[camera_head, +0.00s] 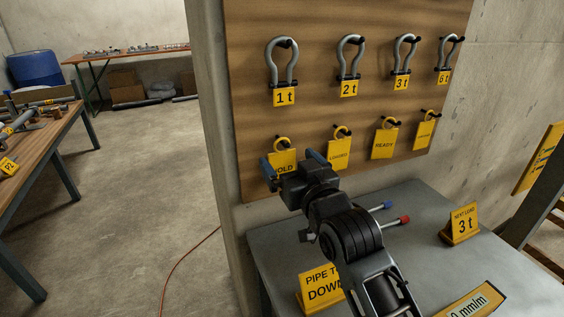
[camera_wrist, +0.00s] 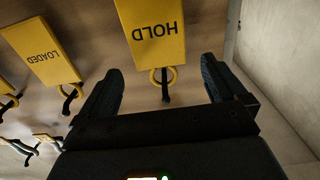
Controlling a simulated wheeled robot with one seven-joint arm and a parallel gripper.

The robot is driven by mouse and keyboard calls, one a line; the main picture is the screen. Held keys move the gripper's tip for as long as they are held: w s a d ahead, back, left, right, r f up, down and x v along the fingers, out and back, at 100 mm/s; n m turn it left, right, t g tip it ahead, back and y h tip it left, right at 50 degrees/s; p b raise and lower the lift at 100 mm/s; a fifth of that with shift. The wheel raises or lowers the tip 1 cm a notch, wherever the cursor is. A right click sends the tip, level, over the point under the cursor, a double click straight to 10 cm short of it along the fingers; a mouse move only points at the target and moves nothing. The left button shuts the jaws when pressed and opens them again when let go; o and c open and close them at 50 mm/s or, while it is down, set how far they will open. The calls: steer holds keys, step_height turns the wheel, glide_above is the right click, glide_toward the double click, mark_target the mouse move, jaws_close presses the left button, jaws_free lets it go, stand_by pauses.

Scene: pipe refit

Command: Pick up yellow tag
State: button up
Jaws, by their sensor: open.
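A row of yellow tags hangs by rings on black hooks on the wooden board. The HOLD tag (camera_head: 282,160) is leftmost, then LOADED (camera_head: 338,153), READY (camera_head: 384,143) and a far right tag (camera_head: 424,136) with print too small to read. My gripper (camera_head: 291,164) is open at the HOLD tag and partly covers it. In the wrist view, the HOLD tag (camera_wrist: 155,32) appears upside down, with its ring and hook between the two spread fingers (camera_wrist: 163,80). I see no grip on it. The LOADED tag (camera_wrist: 45,52) is to the left there.
Several shackles (camera_head: 282,62) hang above the tags over weight labels. Below the board, a grey table (camera_head: 400,205) carries a "3 t" sign (camera_head: 462,224), a "PIPE" sign (camera_head: 321,288) and pins with blue and red ends. Open floor lies left.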

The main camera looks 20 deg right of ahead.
mark_target(282, 162)
steer(key=shift+w, duration=1.3)
steer(key=shift+c, duration=0.4)
steer(key=c, duration=1)
